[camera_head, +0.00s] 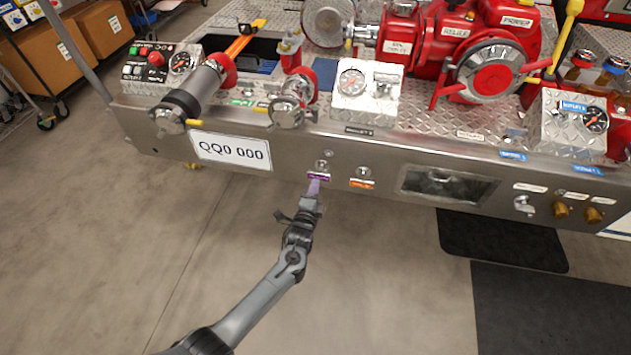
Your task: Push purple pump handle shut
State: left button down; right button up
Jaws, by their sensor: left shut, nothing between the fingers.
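The purple pump handle (314,184) is on the front face of the metal bumper, just below a small purple label (318,176). My left gripper (312,200) reaches up from the lower left, and its tip is at the handle. The gripper is shut with nothing between its fingers. It hides the lower part of the handle, and I cannot tell whether the two touch. My right gripper is not in view.
The bumper (300,160) spans the view, with a white "QQ0 000" plate (231,150) to the left. An orange-labelled fitting (362,178) and a recessed opening (446,186) are to the right. A red pump (465,45) stands above. Dark mats (550,310) lie lower right.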

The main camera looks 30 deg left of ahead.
pick_arm(q)
jog(key=s+d+f+g+p, duration=0.1)
jog(key=s+d+p, duration=0.2)
jog(key=s+p, duration=1)
jog(key=s+d+r+n+g+h+p, duration=0.1)
jog(key=s+d+r+n+g+h, duration=0.35)
jog(key=s+r, duration=0.75)
jog(key=s+d+r+n+g+h+p, duration=0.1)
jog(key=s+d+r+n+g+p, duration=0.1)
jog(key=s+r+n+g, duration=0.95)
jog(key=s+r+m+t+p, duration=0.1)
jog(key=s+r+p, duration=0.1)
jog(key=r+p, duration=1.5)
jog(key=s+r+m+t+p, duration=0.2)
jog(key=r+p, duration=1.5)
jog(key=p, duration=0.3)
jog(key=shift+d+m+p, duration=0.2)
jog(key=shift+m+p, duration=0.1)
jog(key=shift+p, duration=0.1)
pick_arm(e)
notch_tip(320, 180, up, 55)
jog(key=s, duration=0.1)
